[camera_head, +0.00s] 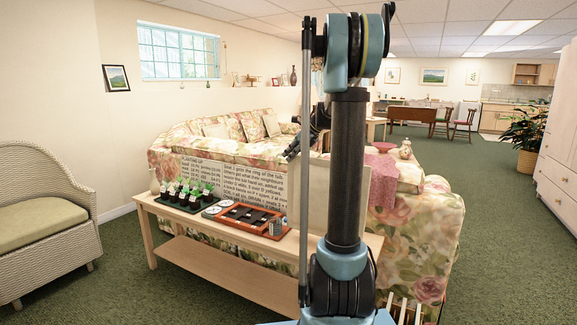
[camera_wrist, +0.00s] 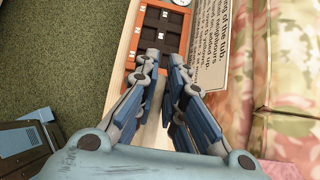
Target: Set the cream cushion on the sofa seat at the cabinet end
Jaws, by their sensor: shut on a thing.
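My gripper (camera_head: 296,146) is over the near side of the sofa (camera_head: 182,156), partly behind my arm, its dark fingers angled down and left. In the wrist view its blue-grey fingers (camera_wrist: 165,66) are close together above the console table; what they grip cannot be made out. A flat cream panel-like thing (camera_head: 320,197) stands upright behind the table, partly hidden by my arm; I cannot tell whether it is the cushion. Pale cushions (camera_head: 271,125) rest against the far back of the floral sofa. The cabinet (camera_head: 562,135) stands at the far right.
The console table (camera_head: 225,262) stands in front of the sofa with small potted plants (camera_head: 187,194), a reddish tray (camera_head: 246,217) and a printed text panel (camera_head: 235,180). A wicker chair (camera_head: 45,218) is at left. A pink cloth (camera_head: 382,182) drapes over the sofa. Carpet is free at right.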

